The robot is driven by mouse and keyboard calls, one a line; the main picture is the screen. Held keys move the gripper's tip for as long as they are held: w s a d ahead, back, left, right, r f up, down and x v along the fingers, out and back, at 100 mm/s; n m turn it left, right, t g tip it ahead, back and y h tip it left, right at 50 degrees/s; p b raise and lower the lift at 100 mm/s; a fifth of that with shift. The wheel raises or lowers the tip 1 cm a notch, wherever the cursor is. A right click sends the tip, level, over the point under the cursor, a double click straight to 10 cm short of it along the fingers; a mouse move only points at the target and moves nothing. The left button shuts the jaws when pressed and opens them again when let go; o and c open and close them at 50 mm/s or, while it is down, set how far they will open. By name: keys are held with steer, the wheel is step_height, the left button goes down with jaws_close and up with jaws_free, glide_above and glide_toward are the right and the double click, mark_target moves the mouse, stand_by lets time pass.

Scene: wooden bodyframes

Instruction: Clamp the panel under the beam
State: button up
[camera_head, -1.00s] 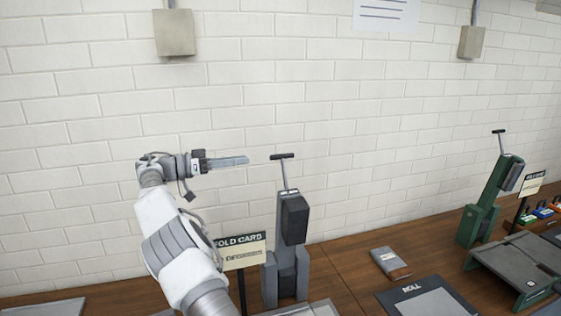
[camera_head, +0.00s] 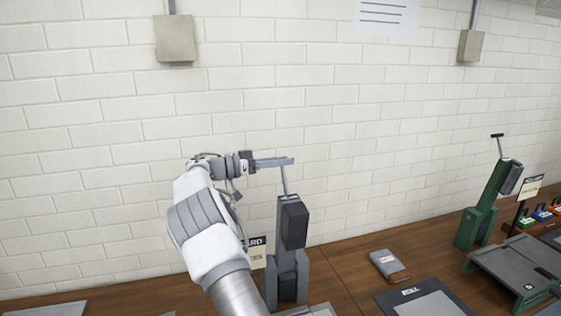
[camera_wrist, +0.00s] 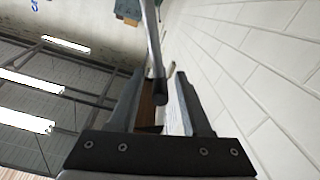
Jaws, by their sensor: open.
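A grey press (camera_head: 288,245) with a tilted dark upper block (camera_head: 293,222) stands on the wooden bench. Its thin metal lever (camera_head: 284,181) rises from the top. My gripper (camera_head: 285,161) is at the lever's top end, with its fingers covering the crossbar in the head view. In the wrist view, the lever's rod (camera_wrist: 152,40) comes down and ends in a dark tip (camera_wrist: 159,90) between the open fingers of my gripper (camera_wrist: 158,100). I cannot tell whether they touch. A grey flat piece (camera_head: 310,309) shows at the press's foot, cut by the frame's edge; I cannot tell if it is the panel.
A sign (camera_head: 257,251) stands left of the press, partly behind my arm. A grey and brown booklet (camera_head: 389,265) lies right of it. A green press (camera_head: 488,205) with its own lever stands further right. The white brick wall (camera_head: 400,120) is close behind.

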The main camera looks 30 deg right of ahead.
jaws_close()
stand_by(1.4)
